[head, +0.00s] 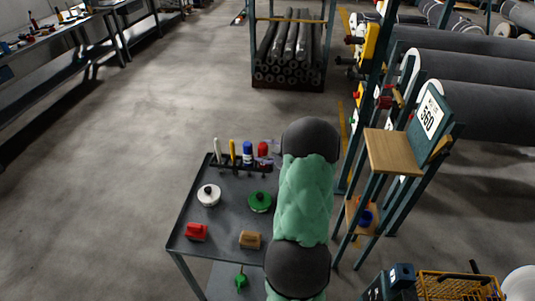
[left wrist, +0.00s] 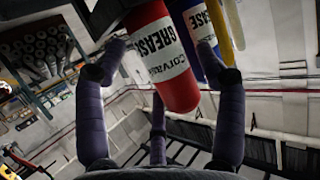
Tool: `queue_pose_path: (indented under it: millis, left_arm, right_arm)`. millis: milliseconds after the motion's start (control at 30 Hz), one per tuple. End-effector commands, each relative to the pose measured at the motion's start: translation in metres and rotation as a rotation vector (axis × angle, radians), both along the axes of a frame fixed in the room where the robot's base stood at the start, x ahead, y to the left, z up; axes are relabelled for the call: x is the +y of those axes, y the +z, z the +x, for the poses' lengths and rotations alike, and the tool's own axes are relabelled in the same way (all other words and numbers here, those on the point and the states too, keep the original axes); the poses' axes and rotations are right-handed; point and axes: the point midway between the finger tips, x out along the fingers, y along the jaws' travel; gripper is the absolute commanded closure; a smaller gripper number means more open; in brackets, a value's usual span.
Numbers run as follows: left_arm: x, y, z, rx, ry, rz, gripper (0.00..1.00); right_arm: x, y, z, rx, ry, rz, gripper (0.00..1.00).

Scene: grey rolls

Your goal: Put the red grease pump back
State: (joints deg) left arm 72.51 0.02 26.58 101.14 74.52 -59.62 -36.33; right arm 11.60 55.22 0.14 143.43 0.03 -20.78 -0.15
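The red grease pump (head: 262,149) stands at the right end of the dark rack (head: 226,164) on the cart's far edge, beside a blue one (head: 247,152). I cannot tell whether it is seated in the rack. In the left wrist view, the red pump (left wrist: 170,62), with a white "GREASE" label, lies between the spread dark fingers of my left gripper (left wrist: 162,52). The fingers look open, with gaps beside the pump. In the head view, my left gripper (head: 270,156) is just right of the pump, partly hidden by my arm. My right gripper is out of view.
The grey cart (head: 220,230) also holds a white round item (head: 208,195), a green one (head: 260,201), a red block (head: 196,231) and a tan block (head: 250,239). A shelf stand (head: 393,151) is on the right. The floor left of the cart is clear.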

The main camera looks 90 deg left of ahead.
Motion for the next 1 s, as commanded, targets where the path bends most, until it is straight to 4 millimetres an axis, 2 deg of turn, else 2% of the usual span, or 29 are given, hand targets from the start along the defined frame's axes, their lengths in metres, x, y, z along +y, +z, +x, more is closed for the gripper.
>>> queue_pose_path:
  millis: [367, 467, 1000]
  left_arm:
    - [0.0, 0.003, 0.0, -0.001, 0.001, 0.002, 0.24]
    - [-0.006, 0.007, 0.007, -0.002, -0.003, -0.001, 0.24]
    - [-0.071, 0.045, 0.067, -0.001, -0.003, -0.001, 0.24]
  right_arm:
    - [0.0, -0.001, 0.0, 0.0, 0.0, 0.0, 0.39]
    - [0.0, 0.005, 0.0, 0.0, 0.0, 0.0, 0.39]
    - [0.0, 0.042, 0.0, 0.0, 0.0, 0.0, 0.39]
